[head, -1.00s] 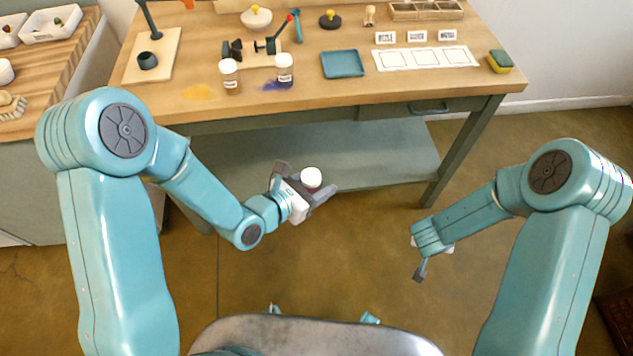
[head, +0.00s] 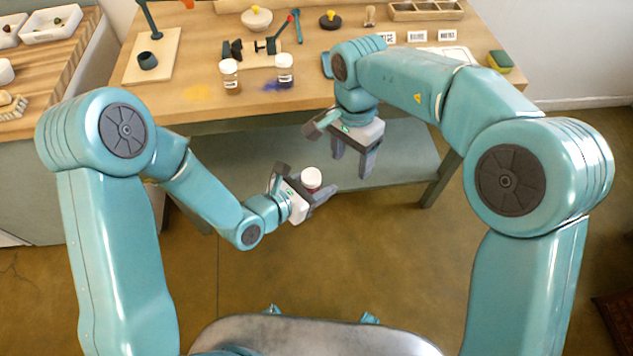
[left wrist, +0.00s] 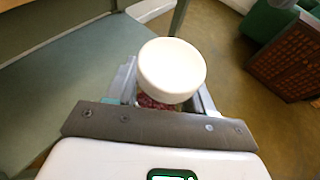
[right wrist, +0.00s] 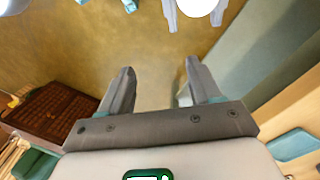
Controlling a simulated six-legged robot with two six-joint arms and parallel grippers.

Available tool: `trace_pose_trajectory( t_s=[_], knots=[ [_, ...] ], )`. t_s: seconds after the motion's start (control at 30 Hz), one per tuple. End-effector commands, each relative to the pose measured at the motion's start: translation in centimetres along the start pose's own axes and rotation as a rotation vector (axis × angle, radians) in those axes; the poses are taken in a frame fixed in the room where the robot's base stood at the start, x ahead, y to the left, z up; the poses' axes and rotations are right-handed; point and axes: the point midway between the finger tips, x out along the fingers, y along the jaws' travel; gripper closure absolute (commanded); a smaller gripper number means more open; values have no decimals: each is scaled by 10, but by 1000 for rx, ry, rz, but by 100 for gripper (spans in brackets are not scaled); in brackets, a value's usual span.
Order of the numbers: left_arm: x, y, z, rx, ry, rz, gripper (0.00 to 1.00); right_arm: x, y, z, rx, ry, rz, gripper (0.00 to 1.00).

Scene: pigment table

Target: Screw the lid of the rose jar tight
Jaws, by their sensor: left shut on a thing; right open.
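My left gripper (head: 312,194) is shut on the rose jar (head: 313,188) and holds it in the air in front of the table. The jar has a white lid (left wrist: 171,70) on top, with dark pinkish contents just below it in the left wrist view (left wrist: 155,103). How tight the lid sits cannot be told. My right gripper (head: 354,165) is open and empty, pointing down, above and to the right of the jar. In the right wrist view its fingers (right wrist: 150,90) are apart, and the white lid (right wrist: 200,5) shows at the top edge.
A green and yellow sponge (head: 500,61) lies at the right. The air around the held jar is mostly clear.

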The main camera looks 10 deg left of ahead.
Motion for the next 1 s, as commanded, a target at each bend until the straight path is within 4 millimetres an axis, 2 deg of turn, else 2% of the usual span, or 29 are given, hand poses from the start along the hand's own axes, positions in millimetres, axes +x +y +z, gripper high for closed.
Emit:
trace_pose_trajectory(
  t_s=[0.03, 0.13, 0.2, 0.33, 0.77, 0.87, 1.0],
  knots=[
    [0, 0, 0, 0, -1, 0, 100, -15, -12, 14, -20, 5, -38, 37],
    [0, 0, 0, 0, -1, 0, 100, -37, -27, 36, -72, 39, -85, 37],
    [0, 0, 0, 0, -1, 0, 100, -45, -32, 51, -105, 54, -96, 37],
    [0, 0, 0, 0, -1, 0, 100, -52, -36, 68, -142, 69, -107, 37],
    [0, 0, 0, 0, -1, 0, 100, -51, -38, 72, -151, 73, -107, 37],
    [0, 0, 0, 0, -1, 0, 100, -42, -38, 71, -151, 72, -104, 37],
    [0, 0, 0, 0, -1, 0, 100, -21, -40, 70, -150, 71, -103, 37]
  ],
)
